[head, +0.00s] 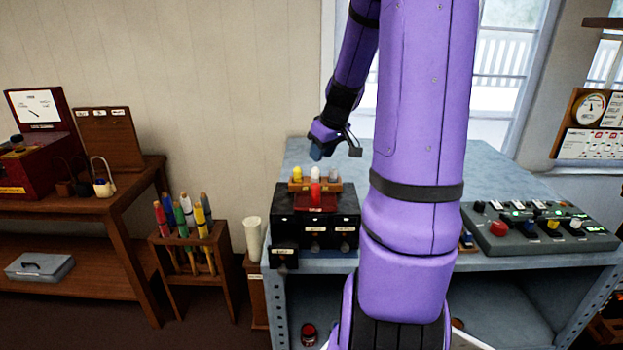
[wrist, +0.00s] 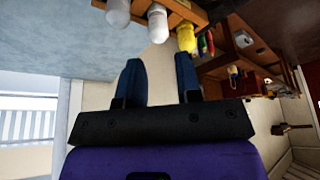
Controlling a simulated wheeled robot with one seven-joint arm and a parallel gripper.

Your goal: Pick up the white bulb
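The white bulb (head: 315,173) stands upright in the middle of a small wooden rack (head: 326,186), between a yellow bulb (head: 297,173) and a greyish bulb (head: 333,174). In the wrist view the white bulb (wrist: 157,22) is at the top, with the yellow bulb (wrist: 186,38) to its right and the greyish bulb (wrist: 118,12) to its left. My gripper (head: 318,153) is just above the rack in the head view. In the wrist view my gripper (wrist: 159,60) has its two dark blue fingers apart with nothing between them. It does not touch any bulb.
The rack sits on a black drawer cabinet (head: 288,200) with a red piece (head: 315,194) in front. A control panel (head: 540,227) is on the blue bench to the right. A stand of coloured sticks (head: 185,240) is to the left. My arm hides part of the bench.

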